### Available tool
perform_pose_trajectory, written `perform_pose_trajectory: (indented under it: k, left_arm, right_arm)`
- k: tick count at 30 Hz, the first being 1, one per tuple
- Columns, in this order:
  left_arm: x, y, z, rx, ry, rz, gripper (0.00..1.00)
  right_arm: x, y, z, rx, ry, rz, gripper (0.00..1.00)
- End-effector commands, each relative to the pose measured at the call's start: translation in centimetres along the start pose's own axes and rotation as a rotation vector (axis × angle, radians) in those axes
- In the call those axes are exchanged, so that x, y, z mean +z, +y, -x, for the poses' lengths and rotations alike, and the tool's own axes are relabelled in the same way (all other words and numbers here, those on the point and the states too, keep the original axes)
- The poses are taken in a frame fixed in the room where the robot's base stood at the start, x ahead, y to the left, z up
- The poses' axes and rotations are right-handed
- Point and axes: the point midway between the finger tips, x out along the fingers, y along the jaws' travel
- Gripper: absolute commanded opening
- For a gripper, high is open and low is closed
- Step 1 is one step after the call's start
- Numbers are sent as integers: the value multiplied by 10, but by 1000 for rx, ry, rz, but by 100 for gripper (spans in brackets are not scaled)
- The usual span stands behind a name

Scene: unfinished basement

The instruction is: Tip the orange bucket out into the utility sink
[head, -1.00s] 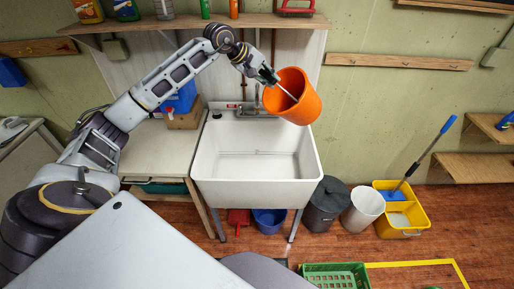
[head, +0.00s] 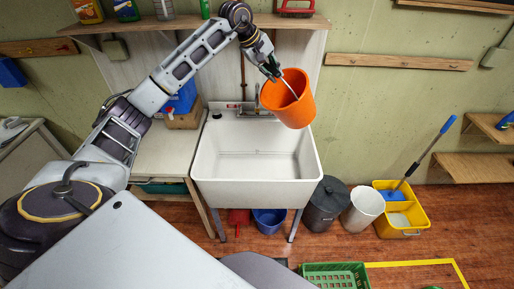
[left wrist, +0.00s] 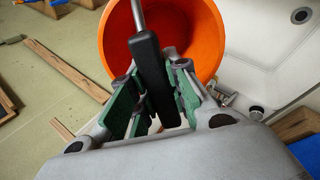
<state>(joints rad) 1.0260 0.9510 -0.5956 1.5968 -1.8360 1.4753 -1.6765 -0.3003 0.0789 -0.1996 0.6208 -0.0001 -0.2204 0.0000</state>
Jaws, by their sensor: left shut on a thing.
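The orange bucket (head: 298,108) hangs in the air over the back right part of the white utility sink (head: 255,192), tilted, with its mouth toward my gripper. My left gripper (head: 272,71) is shut on the bucket's handle, above and left of the bucket. In the left wrist view the green finger pads (left wrist: 150,103) close around the handle's black grip (left wrist: 153,75). The orange bucket (left wrist: 205,30) lies just beyond them, and the white sink (left wrist: 275,65) is to the right. I cannot see anything inside the bucket. My right gripper is not in view.
A faucet (head: 257,111) stands at the sink's back edge beside the bucket. A wooden shelf (head: 190,23) runs above. A blue container (head: 181,101) stands on the left counter. A dark bin (head: 325,205), a white bin (head: 363,208) and a yellow mop bucket (head: 402,215) stand right of the sink.

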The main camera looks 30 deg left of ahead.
Motion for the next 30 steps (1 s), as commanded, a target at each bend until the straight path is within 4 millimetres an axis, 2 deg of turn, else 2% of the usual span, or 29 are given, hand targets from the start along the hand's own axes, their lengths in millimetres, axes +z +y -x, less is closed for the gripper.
perform_pose_trajectory:
  k: [30]
  left_arm:
    - [-6, 34, 10, -263, 1, -1, 0]
  right_arm:
    - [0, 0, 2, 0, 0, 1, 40]
